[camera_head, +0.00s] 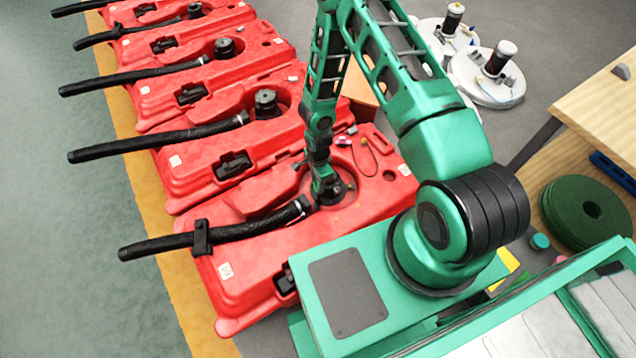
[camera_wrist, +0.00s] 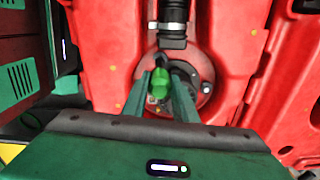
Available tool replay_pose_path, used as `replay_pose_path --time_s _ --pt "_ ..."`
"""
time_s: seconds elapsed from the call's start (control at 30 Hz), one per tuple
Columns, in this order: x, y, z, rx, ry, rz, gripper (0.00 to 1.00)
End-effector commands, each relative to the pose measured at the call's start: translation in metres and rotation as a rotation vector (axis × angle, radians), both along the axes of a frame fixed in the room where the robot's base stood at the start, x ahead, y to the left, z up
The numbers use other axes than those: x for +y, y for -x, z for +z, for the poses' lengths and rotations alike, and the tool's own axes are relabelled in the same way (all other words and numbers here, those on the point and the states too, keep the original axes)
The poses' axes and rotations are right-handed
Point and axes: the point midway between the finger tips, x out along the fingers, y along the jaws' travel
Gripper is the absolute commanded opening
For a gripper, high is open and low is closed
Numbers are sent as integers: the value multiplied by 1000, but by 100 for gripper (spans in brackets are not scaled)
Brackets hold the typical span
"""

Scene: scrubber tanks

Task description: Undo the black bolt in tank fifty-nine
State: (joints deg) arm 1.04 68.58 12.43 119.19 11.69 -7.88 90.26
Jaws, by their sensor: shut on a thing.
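A red tank (camera_head: 235,265) lies nearest, under my arm; its white label (camera_head: 225,271) is too small to read surely. A dark round flange (camera_head: 338,188) is set in its top, where a black hose (camera_head: 240,227) ends. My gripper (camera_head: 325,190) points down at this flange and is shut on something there. In the wrist view its two fingers (camera_wrist: 161,85) reach over the flange (camera_wrist: 205,88), just below the hose end (camera_wrist: 172,30). A bright green rounded piece shows between the fingers; I cannot tell what it is. The black bolt cannot be made out surely.
More red tanks (camera_head: 225,140) with black hoses stand in a row behind. The hose on the near tank passes a black clip (camera_head: 202,238). Small loose parts and a thin cable (camera_head: 366,143) lie beyond my gripper. A wooden table (camera_head: 590,95) stands at right.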

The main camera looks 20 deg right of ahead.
Motion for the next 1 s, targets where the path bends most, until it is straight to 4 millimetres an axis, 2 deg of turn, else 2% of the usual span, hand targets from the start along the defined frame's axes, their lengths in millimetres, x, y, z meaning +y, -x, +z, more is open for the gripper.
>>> replay_pose_path --time_s 0.17,0.8,1.0 --pt "0 0 0 0 -1 -111 0" --pt "-1 -2 0 0 0 -845 0" --pt "-1 -2 0 -1 1 -906 0"
